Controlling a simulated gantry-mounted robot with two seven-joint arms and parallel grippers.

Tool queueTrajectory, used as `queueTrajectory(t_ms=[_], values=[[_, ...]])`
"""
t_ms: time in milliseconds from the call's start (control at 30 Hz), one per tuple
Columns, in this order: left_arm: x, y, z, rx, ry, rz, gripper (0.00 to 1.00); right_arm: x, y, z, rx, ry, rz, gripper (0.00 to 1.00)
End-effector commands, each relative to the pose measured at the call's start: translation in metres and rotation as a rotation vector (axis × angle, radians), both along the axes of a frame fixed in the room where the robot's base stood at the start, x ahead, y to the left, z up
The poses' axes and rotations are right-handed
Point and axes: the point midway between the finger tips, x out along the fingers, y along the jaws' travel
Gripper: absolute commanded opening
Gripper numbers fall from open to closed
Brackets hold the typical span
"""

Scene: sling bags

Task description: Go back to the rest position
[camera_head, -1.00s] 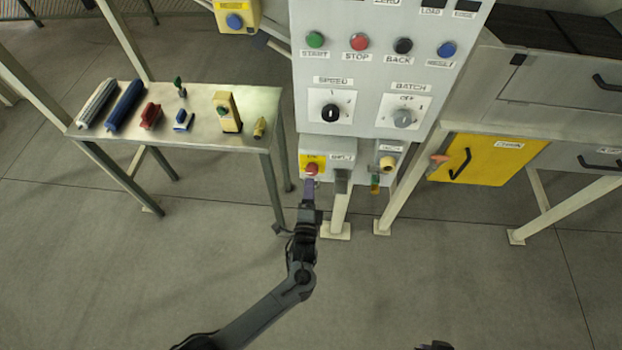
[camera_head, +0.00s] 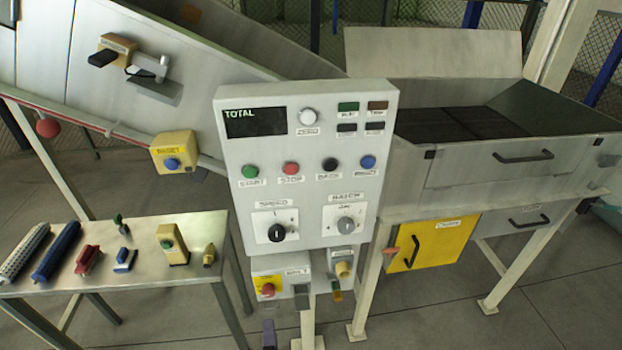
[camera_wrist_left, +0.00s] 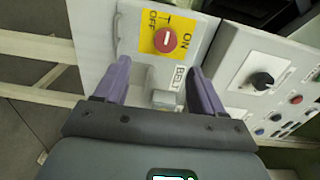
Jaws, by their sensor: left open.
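My left gripper shows in the left wrist view (camera_wrist_left: 158,88), with its two purple fingers spread apart and nothing between them. In the head view only a purple tip of my left gripper (camera_head: 269,334) shows at the bottom edge, below the red button (camera_head: 268,289) on the lower box. The rest of that arm is out of the picture. My right gripper is in neither view.
The control panel (camera_head: 305,190) stands in the middle, with buttons, two knobs and a dark display. A metal table (camera_head: 140,262) with brushes and small tools is at the left. A yellow door (camera_head: 425,247) is at the right. Bare floor lies at the lower right.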

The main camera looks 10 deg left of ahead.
Motion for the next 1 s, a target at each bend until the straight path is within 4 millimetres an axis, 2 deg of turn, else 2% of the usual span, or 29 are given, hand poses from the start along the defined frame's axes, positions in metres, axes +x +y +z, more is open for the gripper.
queueTrajectory(t_ms=[133, 200, 333, 433, 567, 800, 1000], values=[[-0.029, 0.01, -0.031, 0.013, 0.06, 0.007, 0.69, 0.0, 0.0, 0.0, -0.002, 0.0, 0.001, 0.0], [-0.049, 0.024, -0.042, 0.014, 0.084, 0.025, 0.69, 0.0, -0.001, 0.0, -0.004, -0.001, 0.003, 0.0], [-0.081, 0.051, -0.04, -0.045, 0.119, 0.039, 0.69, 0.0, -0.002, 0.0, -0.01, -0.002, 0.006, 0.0], [-0.097, 0.066, -0.036, -0.186, 0.187, 0.039, 0.69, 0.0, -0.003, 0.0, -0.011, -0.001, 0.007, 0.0], [-0.118, 0.076, -0.02, -0.452, 0.303, 0.036, 0.69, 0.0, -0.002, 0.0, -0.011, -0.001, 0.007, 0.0], [-0.166, 0.067, 0.035, -0.901, 0.567, 0.107, 0.69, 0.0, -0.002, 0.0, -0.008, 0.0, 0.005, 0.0], [-0.205, 0.06, 0.078, -1.112, 0.731, 0.277, 0.69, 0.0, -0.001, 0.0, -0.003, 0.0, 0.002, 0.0]])
